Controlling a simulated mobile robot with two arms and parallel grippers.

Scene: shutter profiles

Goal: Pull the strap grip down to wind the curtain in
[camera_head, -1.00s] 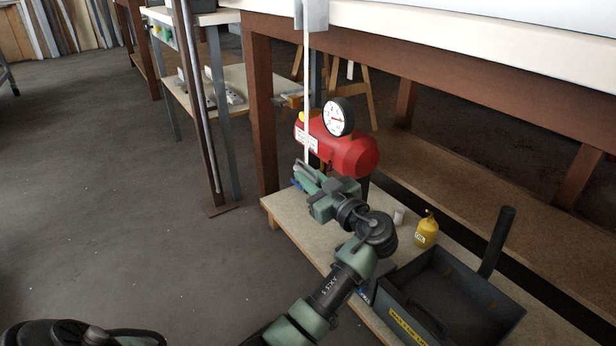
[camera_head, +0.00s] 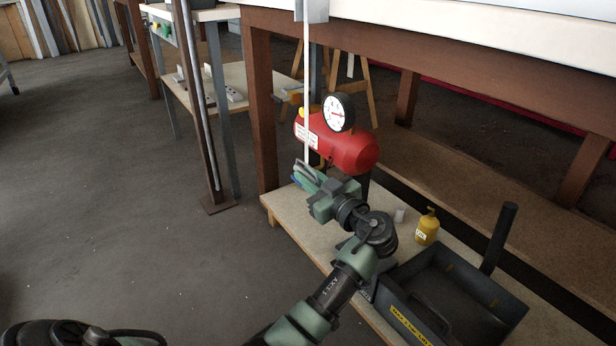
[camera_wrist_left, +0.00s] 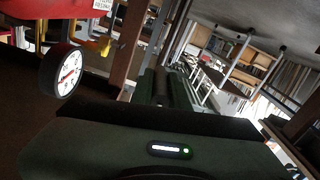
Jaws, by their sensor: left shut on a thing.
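The narrow pale strap (camera_head: 306,90) hangs almost straight from a grey housing (camera_head: 315,10) at the top of the head view. It runs down in front of the bench to my left gripper (camera_head: 308,173). That gripper is shut at the strap's lower end, and its jaws hide most of the strap grip. In the left wrist view the dark gripper body (camera_wrist_left: 150,150) fills the bottom; the grip cannot be made out there. No curtain can be clearly made out. My right gripper is not in view.
A red compressor (camera_head: 345,147) with a round gauge (camera_head: 338,113) stands close behind my left gripper. A yellow bottle (camera_head: 427,227) and a dark toolbox (camera_head: 460,290) are on the low shelf (camera_head: 290,215). A brown post (camera_head: 200,120) stands left. The floor at left is clear.

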